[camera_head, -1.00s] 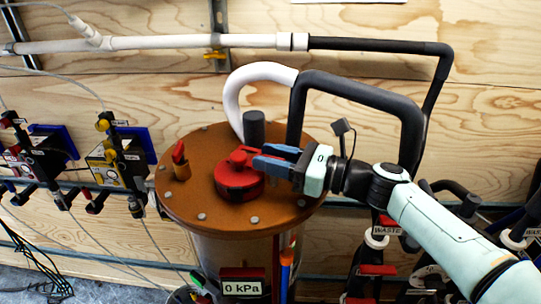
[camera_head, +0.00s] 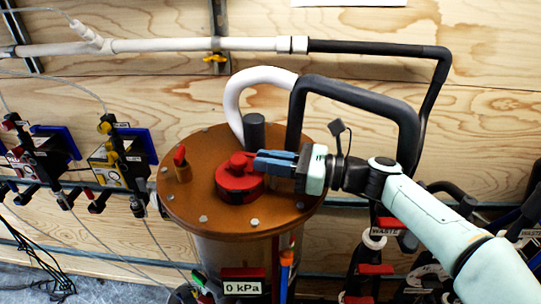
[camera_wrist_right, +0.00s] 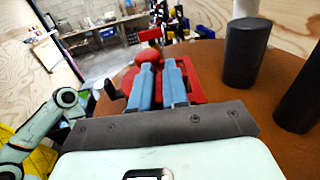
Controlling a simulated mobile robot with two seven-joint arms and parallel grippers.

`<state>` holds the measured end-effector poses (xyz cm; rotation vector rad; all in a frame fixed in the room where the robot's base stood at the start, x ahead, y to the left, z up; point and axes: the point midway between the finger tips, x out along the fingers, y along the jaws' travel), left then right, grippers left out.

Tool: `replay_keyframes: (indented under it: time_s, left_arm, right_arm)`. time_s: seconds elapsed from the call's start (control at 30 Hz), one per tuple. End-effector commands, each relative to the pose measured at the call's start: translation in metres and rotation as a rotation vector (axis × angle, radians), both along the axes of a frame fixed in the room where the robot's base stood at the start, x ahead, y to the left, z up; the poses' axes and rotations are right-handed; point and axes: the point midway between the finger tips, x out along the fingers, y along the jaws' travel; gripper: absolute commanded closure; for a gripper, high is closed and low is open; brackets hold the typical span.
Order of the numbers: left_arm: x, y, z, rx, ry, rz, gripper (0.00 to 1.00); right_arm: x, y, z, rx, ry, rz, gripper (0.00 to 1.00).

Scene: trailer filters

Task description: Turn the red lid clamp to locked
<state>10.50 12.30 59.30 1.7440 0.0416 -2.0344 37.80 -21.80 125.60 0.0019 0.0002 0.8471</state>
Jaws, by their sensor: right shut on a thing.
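The red lid clamp (camera_head: 238,182) is a round red knob with a bar handle, on top of the orange-brown vessel lid (camera_head: 215,220). My right gripper (camera_head: 262,161) comes in from the right, low over the lid, and its blue fingers are shut on the clamp's handle. The fingers hide much of the handle in the head view. In the right wrist view the blue fingers (camera_wrist_right: 160,82) point away from the camera, with red clamp parts (camera_wrist_right: 192,78) between and beside them. My left gripper is not visible.
A black post (camera_head: 254,130) and a black hose (camera_head: 360,95) stand on the lid close behind my right gripper. A small red-topped fitting (camera_head: 181,165) is on the lid's left. Valve panels (camera_head: 115,160) are at left.

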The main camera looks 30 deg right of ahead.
Motion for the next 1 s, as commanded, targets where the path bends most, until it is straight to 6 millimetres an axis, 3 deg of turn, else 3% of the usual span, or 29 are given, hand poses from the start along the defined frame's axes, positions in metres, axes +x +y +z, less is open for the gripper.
replay_keyframes:
  time_s: [0.23,0.27,0.3,0.77,0.87,1.0]
  left_arm:
    - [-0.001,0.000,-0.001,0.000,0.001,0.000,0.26]
    - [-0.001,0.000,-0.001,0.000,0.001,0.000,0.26]
    - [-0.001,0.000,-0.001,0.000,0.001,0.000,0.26]
    - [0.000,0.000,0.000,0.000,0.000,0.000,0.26]
    - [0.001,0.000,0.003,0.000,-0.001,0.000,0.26]
    - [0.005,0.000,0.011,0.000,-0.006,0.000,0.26]
  right_arm:
    - [0.000,-0.001,-0.001,-0.002,-0.001,-0.003,1.00]
    - [0.000,-0.001,-0.001,-0.002,-0.001,-0.003,0.76]
    - [0.000,-0.001,-0.001,-0.002,-0.001,-0.003,0.65]
    - [0.000,-0.001,0.002,-0.001,-0.001,-0.004,0.65]
    - [0.000,-0.001,0.010,-0.001,-0.003,-0.003,0.65]
    - [0.000,-0.001,0.037,-0.003,-0.008,-0.004,0.65]
